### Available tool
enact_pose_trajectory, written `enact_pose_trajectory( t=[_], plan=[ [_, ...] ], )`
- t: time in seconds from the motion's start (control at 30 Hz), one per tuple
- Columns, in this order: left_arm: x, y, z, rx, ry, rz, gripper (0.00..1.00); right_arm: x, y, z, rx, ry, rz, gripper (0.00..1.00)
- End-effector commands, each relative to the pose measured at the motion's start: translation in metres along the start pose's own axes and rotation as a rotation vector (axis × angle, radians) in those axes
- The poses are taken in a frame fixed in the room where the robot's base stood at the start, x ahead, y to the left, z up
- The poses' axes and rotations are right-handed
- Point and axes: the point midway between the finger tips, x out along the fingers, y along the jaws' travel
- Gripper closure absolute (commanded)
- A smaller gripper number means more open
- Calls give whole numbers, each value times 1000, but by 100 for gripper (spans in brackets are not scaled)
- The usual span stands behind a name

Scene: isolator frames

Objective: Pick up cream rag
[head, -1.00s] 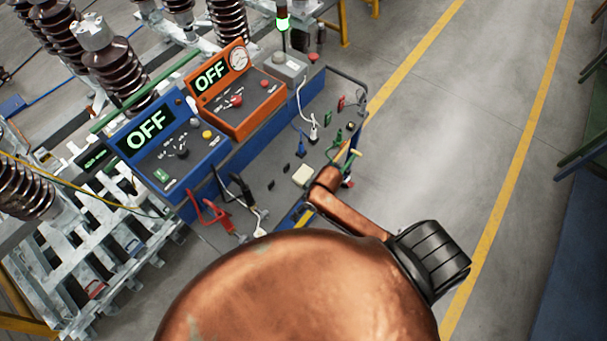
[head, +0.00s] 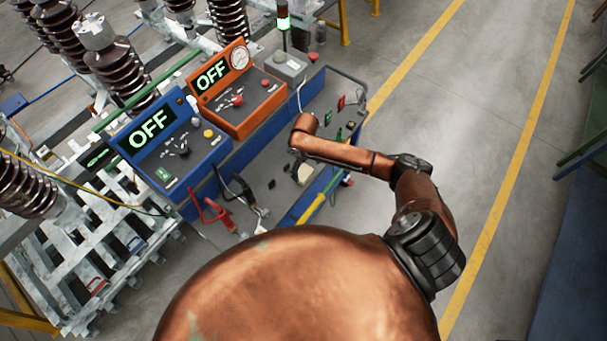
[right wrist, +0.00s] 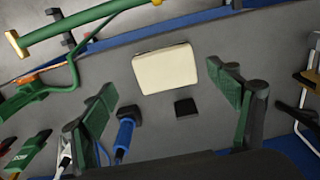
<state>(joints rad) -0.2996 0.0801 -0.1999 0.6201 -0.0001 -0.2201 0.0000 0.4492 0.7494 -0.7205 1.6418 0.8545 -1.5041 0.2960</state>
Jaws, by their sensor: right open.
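The cream rag (right wrist: 165,68) is a flat, folded, pale rectangle lying on the grey bench top. In the head view the rag (head: 305,174) shows only in part, beside and under the end of my right arm. My right gripper (right wrist: 160,80) is open and empty. In the right wrist view its two green-padded fingers stand on either side of the rag, apart from it, with the rag between and beyond the tips. In the head view the gripper is mostly hidden by my arm. My left gripper is not in view.
A green rod (right wrist: 75,28) lies near the rag's upper left. A blue connector (right wrist: 124,136) and a small black square (right wrist: 186,107) are close by. The blue OFF box (head: 165,150) and orange OFF box (head: 240,95) stand at the bench's back. Open floor lies to the right.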

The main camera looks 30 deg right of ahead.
Motion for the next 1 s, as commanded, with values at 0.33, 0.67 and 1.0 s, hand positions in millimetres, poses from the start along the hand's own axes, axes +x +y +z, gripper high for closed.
enact_pose_trajectory(
  t=[0.33,0.67,1.0],
  plan=[
    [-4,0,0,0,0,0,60,43,-6,-4,-1,0,1,18],
    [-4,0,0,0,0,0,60,45,-6,-4,-1,1,0,23],
    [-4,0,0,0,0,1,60,45,-6,-4,-1,1,0,46]
  ],
)
